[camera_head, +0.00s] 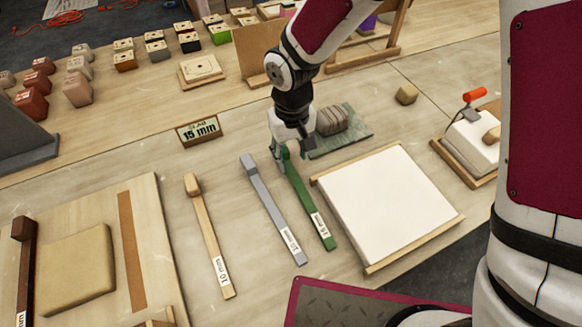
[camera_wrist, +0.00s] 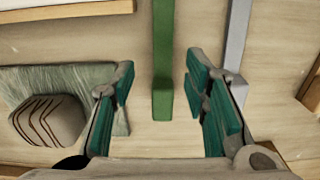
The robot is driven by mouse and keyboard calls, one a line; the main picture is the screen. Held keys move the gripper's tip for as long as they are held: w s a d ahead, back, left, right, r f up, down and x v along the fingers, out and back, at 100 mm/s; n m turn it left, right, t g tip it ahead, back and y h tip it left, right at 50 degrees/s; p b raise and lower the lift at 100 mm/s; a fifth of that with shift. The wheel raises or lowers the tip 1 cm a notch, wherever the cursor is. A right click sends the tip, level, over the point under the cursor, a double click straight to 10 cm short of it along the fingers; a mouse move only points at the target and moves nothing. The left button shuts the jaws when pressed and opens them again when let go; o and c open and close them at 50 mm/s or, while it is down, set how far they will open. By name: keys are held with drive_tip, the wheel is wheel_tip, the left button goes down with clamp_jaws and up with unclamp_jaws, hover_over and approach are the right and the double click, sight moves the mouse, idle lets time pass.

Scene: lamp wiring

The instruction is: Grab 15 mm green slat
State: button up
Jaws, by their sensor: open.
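The green slat (camera_head: 305,203) lies on the table, with a white label at its near end, between the grey slat and the white slab. In the wrist view the green slat (camera_wrist: 163,60) runs down the middle, and its raised end block lies between the fingers. My gripper (camera_head: 285,155) is at the far end of the slat in the head view and partly hides that end. In the wrist view my gripper (camera_wrist: 163,98) is open, with one finger on each side of the slat and a gap to each. The fingers do not touch the slat.
The grey slat (camera_head: 273,208) lies close by on the left; in the wrist view the grey slat (camera_wrist: 236,45) is just beyond the right finger. A wooden 10 mm slat (camera_head: 208,235) lies further left. A striped block (camera_head: 332,120) on a green-grey mat (camera_head: 350,138) sits beside my gripper. A white slab (camera_head: 385,205) is right.

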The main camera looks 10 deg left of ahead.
sight(291, 170)
drive_tip(key=f, duration=0.4)
drive_tip(key=shift+s, duration=0.3)
drive_tip(key=shift+c, duration=0.3)
clamp_jaws()
drive_tip(key=shift+p, duration=0.3)
